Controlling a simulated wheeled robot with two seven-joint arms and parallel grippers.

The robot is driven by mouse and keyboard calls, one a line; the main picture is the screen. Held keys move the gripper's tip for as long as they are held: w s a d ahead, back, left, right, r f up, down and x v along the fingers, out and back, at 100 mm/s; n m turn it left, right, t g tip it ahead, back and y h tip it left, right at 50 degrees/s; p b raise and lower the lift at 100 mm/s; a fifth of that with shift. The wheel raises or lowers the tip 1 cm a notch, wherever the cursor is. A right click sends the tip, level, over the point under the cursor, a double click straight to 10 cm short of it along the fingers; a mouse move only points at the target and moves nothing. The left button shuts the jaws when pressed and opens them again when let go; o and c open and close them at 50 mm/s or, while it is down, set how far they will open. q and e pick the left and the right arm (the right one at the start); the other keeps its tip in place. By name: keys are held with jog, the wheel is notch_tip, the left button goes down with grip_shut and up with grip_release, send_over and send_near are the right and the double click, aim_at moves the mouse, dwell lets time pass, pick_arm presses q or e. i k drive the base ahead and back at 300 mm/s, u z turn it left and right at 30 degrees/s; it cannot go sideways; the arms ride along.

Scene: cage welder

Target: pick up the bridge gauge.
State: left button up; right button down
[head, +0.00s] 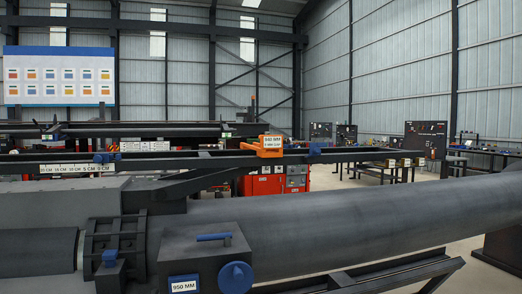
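I cannot make out a bridge gauge for certain in the head view. Small tools lie on the workbenches (385,164) at the right, but they are too small to tell apart. An orange clamp-like block (268,149) with a white label sits on the long dark rail in the middle. Neither my left nor my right gripper is in view.
A large dark grey pipe (370,228) crosses the foreground, with a box labelled 950 MM (207,262) before it. A long rail (130,167) runs behind. Red cabinets (265,184) and dark tool boards (425,138) stand farther back. Some floor shows at the right.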

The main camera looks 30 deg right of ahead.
aim_at(270, 146)
jog(key=z, duration=2)
jog(key=i, duration=1.25)
jog(key=u, duration=1.6)
